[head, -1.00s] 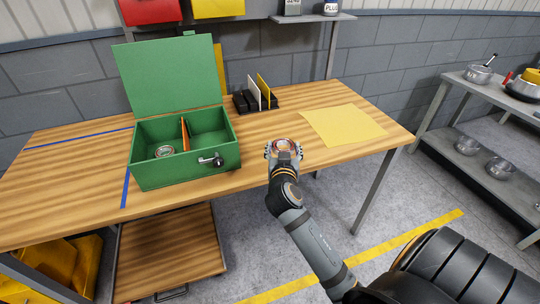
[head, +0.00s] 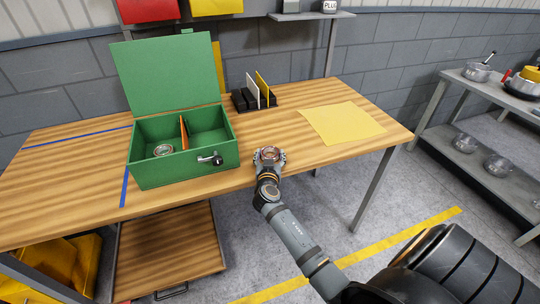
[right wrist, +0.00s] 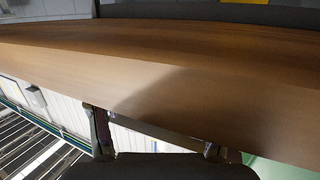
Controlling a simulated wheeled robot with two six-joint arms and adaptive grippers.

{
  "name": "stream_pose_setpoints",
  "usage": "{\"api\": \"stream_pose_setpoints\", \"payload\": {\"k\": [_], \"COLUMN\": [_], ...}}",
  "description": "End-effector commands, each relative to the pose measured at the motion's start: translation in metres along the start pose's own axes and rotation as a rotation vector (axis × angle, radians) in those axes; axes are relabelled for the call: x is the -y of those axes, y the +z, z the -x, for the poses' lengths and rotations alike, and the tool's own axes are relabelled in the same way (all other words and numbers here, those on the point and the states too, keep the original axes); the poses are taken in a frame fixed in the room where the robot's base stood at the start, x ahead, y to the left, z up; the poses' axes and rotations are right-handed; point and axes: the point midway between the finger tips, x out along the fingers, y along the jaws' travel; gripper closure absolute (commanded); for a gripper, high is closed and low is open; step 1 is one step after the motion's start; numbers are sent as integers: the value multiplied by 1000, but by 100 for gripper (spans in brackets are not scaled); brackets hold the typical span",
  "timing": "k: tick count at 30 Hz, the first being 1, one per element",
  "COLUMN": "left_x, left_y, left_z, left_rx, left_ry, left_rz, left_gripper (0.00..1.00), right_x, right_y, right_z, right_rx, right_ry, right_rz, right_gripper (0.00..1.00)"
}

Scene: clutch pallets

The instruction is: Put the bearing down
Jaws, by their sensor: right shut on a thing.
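My right gripper (head: 269,158) is shut on a round metal bearing (head: 269,153), at the front edge of the wooden table in the head view. The gripper hides part of the bearing, and I cannot tell how high it is held. In the right wrist view the two fingers (right wrist: 157,140) show at the bottom, but the bearing cannot be made out clearly there. An open green box (head: 160,177) stands to the left of the gripper. Another round bearing (head: 163,150) lies in its left compartment, and the right compartment looks empty. My left gripper is out of view.
An orange divider (head: 184,134) splits the box, and its lid (head: 168,75) stands up behind. A black rack (head: 244,101) with upright cards and a yellow sheet (head: 343,124) are on the table (head: 300,152). Bare wood lies between box and sheet.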

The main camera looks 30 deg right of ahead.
Motion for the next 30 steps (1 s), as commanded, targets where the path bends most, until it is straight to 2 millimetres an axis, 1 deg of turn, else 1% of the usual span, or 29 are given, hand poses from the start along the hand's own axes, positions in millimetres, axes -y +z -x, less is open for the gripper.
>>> {"api": "stream_pose_setpoints", "payload": {"k": [2, 8, 9, 13, 14, 23, 25, 27, 28, 30], "left_x": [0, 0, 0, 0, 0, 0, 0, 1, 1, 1], "left_y": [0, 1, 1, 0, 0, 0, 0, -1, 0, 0], "left_z": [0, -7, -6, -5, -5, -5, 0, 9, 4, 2], "left_rx": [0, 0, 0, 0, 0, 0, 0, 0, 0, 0], "left_ry": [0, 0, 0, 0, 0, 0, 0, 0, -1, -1], "left_rz": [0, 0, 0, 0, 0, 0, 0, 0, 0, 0], "left_gripper": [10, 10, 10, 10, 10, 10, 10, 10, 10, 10], "right_x": [0, 0, 0, 0, 0, 0, 0, 0, 0, 0], "right_y": [-1, 4, 4, 3, 3, 3, 1, -1, 5, 5], "right_z": [0, -1, 0, 0, 0, 0, 0, 1, 8, 24], "right_rx": [-2, -2, -1, 0, 0, 0, 1, 2, 3, 4], "right_ry": [0, 0, 0, 0, 0, 0, 0, 0, -1, 0], "right_rz": [0, 0, 0, 1, 1, 1, 1, 2, -1, -3], "right_gripper": [77, 77, 31, 13, 11, 11, 11, 11, 11, 11]}}
